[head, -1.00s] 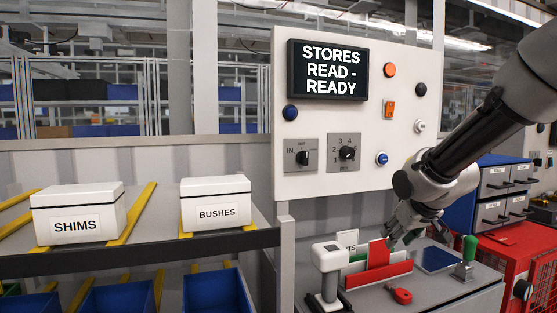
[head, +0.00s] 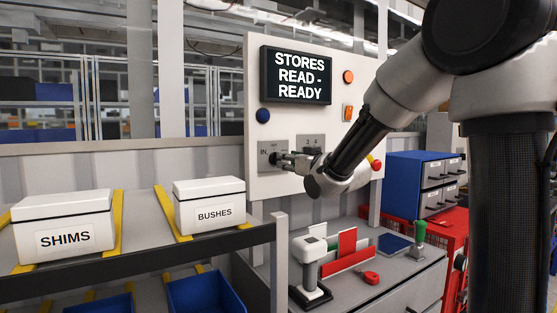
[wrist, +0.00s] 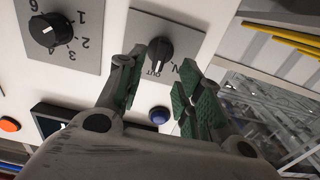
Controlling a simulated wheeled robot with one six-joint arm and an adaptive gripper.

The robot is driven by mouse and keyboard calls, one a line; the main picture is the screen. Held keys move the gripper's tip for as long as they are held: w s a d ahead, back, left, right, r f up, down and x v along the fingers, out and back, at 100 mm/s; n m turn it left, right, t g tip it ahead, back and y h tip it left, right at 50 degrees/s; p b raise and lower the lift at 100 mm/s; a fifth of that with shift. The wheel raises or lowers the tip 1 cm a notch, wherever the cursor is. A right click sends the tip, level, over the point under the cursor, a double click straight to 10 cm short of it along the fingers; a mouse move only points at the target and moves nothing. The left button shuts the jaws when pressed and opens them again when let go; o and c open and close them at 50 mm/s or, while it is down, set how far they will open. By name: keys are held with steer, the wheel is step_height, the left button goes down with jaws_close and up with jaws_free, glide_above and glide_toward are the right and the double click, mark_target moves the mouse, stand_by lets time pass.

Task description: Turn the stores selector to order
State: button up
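The stores selector is a black knob on a grey plate (head: 264,150) on the white panel, marked IN at its left. In the wrist view the selector knob (wrist: 160,51) shows with a white line and the word OUT beside it; a mark reading order cannot be made out. My gripper (head: 284,159) is at the selector plate and partly hides the knob in the head view. In the wrist view my gripper (wrist: 163,62) is open, with one finger on each side of the knob; contact is not visible. The display (head: 296,76) reads STORES READ - READY.
A numbered knob (wrist: 51,30) sits beside the selector on its own plate. A blue button (head: 263,115) and an orange one (head: 348,77) are nearby. SHIMS (head: 63,226) and BUSHES (head: 210,205) boxes stand left.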

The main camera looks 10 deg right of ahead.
steer(key=x, duration=0.6)
steer(key=shift+d, duration=0.1)
jaws_close()
